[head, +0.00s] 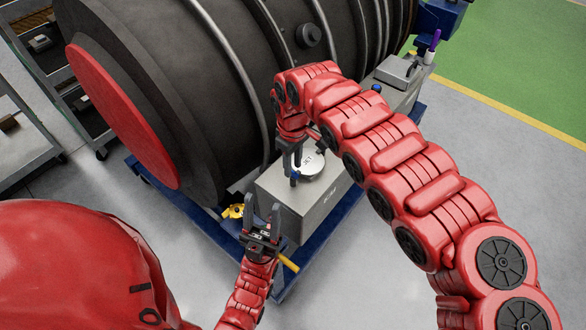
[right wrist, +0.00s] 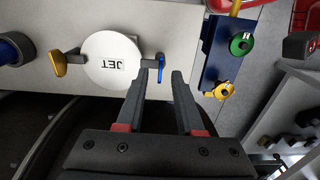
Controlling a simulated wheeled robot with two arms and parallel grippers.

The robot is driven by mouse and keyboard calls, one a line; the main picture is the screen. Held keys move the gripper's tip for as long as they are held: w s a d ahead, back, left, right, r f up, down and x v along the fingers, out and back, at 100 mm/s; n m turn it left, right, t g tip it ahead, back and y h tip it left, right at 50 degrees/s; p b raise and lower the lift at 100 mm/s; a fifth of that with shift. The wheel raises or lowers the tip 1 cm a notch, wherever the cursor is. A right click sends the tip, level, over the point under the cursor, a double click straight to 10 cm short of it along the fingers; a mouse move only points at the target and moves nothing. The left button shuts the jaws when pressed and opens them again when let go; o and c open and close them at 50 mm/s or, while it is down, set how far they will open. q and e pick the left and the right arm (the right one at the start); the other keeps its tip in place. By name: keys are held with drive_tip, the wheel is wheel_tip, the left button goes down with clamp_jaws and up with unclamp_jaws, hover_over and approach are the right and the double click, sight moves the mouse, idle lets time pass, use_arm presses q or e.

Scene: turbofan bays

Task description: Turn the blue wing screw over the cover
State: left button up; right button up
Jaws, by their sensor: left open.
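The cover is a white disc marked JET (right wrist: 112,60), on the grey box; it also shows in the head view (head: 311,165). The blue wing screw (right wrist: 161,66) stands at the disc's edge; in the head view it shows below the right gripper (head: 294,179). My right gripper (right wrist: 167,73) is open, its fingertips on either side of the blue screw, closer to the left one. I cannot tell whether they touch it. My left gripper (head: 263,212) is open and empty in front of the box's near end, apart from the screw.
A yellow wing screw (right wrist: 59,63) sits at the disc's opposite edge. Green (right wrist: 241,43) and yellow (right wrist: 223,90) knobs sit beyond the grey box (head: 330,197). The big dark engine (head: 215,80) rises close behind. A shelf cart (head: 22,140) stands at the left.

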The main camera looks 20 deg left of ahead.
wheel_tip(320, 180, up, 15)
drive_tip(key=b, duration=0.2)
drive_tip(key=shift+b, duration=0.3)
